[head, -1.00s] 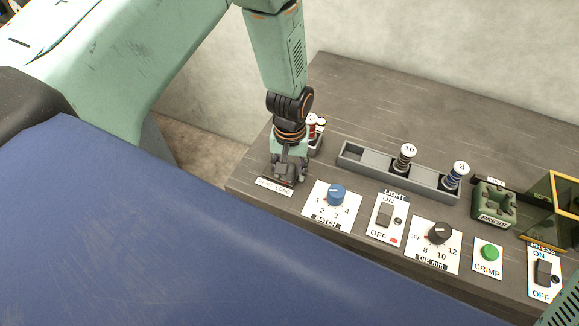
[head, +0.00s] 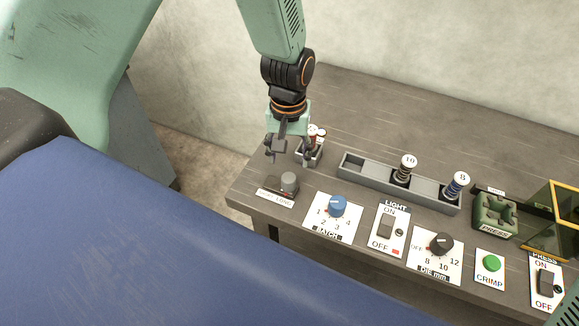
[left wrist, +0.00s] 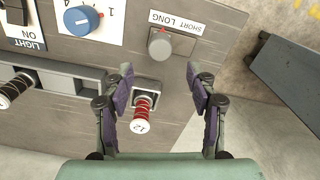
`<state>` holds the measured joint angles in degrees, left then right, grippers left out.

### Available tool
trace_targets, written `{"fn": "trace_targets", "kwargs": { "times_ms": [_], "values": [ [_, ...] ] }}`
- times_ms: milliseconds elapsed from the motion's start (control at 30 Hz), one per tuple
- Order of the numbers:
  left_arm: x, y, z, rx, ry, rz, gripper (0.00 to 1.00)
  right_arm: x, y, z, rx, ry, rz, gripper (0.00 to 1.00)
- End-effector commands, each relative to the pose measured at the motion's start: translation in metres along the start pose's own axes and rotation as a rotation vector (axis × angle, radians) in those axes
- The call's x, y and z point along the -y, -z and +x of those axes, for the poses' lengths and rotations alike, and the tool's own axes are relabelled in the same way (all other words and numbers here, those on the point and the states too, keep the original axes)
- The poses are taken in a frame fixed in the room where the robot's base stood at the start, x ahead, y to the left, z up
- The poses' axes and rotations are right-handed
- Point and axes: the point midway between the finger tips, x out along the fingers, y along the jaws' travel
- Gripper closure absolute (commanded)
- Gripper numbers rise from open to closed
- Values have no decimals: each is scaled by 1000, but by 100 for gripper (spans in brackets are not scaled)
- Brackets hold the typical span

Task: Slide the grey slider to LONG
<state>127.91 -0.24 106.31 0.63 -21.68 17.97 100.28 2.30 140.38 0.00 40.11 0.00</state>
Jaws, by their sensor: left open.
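The grey slider (head: 289,180) is a round knob on a dark base behind a SHORT LONG label (head: 276,197) at the bench's left front corner. The knob stands at the right end of its base, by the word LONG. It also shows in the left wrist view (left wrist: 160,45), at the left end of its label. My left gripper (head: 288,158) is open and empty above and behind the knob, apart from it. In the left wrist view its fingers (left wrist: 158,75) are spread wide, with the knob beyond the tips. My right gripper is out of view.
A red spool-like piece (left wrist: 142,112) marked 12 sits in a holder close behind the knob, between my fingers in the wrist view. A blue dial (head: 337,206) stands right of the slider. A grey rack (head: 370,177) holds two more pieces. The bench's left edge is close.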

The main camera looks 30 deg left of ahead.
Motion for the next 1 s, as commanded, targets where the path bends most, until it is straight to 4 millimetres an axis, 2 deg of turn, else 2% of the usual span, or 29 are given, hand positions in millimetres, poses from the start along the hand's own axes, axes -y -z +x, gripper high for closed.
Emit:
{"fn": "trace_targets", "kwargs": {
  "times_ms": [100, 233, 767, 867, 967, 1000],
  "values": [
    [0, 1, -16, -2, -1, 0, 43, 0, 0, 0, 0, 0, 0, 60],
    [0, 0, -24, 0, 0, 0, 43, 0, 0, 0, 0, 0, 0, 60],
    [0, 0, -25, 1, 0, 0, 43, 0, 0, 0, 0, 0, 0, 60],
    [3, -8, -13, 7, 1, 9, 43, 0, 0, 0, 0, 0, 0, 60],
    [12, -32, 18, 15, 2, 36, 43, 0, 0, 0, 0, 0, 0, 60],
    [17, -46, 34, 18, 2, 51, 43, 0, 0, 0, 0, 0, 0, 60]
  ]
}}
